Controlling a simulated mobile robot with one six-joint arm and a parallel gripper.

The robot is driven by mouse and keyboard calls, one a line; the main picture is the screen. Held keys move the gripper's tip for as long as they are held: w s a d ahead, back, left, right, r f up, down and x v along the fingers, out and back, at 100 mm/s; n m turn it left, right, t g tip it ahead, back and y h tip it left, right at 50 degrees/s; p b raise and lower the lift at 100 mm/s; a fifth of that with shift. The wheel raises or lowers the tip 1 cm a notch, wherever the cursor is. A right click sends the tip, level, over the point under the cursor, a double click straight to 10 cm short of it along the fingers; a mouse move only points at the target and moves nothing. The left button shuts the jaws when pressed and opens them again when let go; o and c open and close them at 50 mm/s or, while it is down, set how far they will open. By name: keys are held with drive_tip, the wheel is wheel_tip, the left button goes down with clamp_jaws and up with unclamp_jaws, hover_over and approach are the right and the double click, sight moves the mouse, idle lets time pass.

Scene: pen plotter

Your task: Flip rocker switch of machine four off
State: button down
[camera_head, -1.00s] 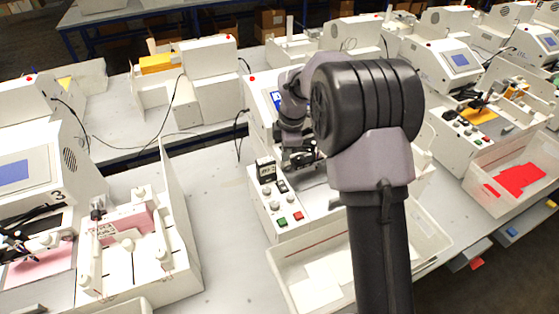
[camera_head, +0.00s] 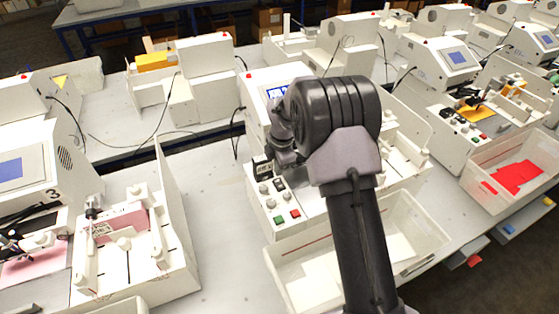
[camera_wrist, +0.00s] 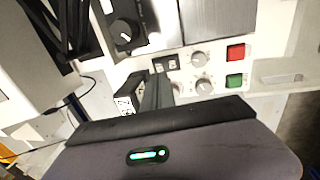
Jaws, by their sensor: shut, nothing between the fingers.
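The machine in the middle (camera_head: 262,105), with a blue screen partly behind my arm, carries a front control panel (camera_head: 265,220). The panel has a small display, knobs, small black switches, a green button (camera_head: 279,219) and a red button (camera_head: 295,214). In the wrist view the green button (camera_wrist: 234,81) and red button (camera_wrist: 236,53) are on the right, beside two knobs (camera_wrist: 200,72). My gripper (camera_wrist: 157,88) is shut and empty, its dark fingertips over the panel close to small black switches (camera_wrist: 171,62). I cannot tell whether they touch, or which way the rocker stands.
A white bin (camera_head: 410,222) with paper stands in front of the middle machine. Machine three (camera_head: 40,165) is at the left. Another machine (camera_head: 440,65) and a bin with red sheets (camera_head: 475,190) are at the right. Bare table (camera_head: 215,200) lies left of the panel.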

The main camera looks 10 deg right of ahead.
sight(279, 185)
drive_tip(key=shift+w+f, duration=0.15)
drive_tip(key=shift+f, duration=0.95)
drive_tip(key=shift+w+f, duration=0.15)
drive_tip(key=shift+f, duration=0.95)
drive_tip(key=shift+w+a+f+b, duration=0.1)
drive_tip(key=shift+f+b, duration=0.15)
drive_tip(key=shift+b, duration=0.2)
drive_tip(key=shift+s, duration=0.25)
drive_tip(key=shift+s+f, duration=0.15)
drive_tip(key=shift+s, duration=0.5)
drive_tip(key=shift+r, duration=0.2)
